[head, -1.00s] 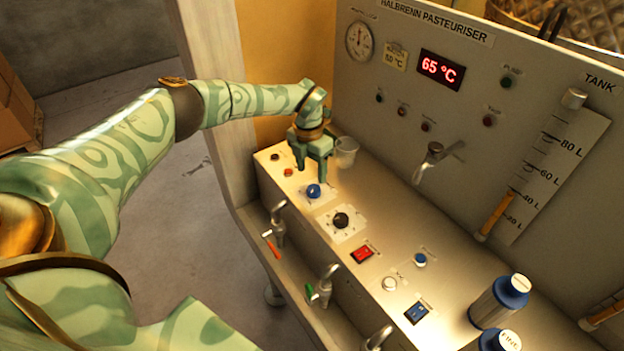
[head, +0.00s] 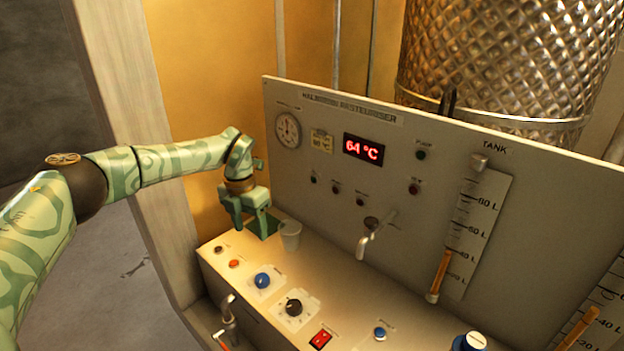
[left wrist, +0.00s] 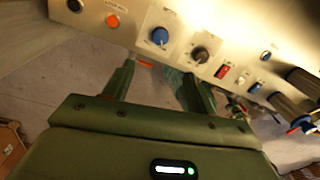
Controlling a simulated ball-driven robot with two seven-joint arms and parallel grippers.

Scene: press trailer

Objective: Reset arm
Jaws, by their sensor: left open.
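My left gripper (head: 250,229) is open and empty. In the head view it points down at the left end of the pasteuriser's control ledge (head: 222,280), left of a small pale cup (head: 290,235). It appears apart from the controls. In the left wrist view, the two fingers of my left gripper (left wrist: 158,82) are spread, with nothing between them. The blue knob (head: 263,281) and the black dial (head: 294,307) stand on the ledge in front of it. My right gripper is not in view.
The upright panel (head: 300,150) carries a gauge (head: 287,130), a red display (head: 363,149) reading 64 °C and a tap (head: 374,238). A wooden post (head: 120,110) is beside my left arm.

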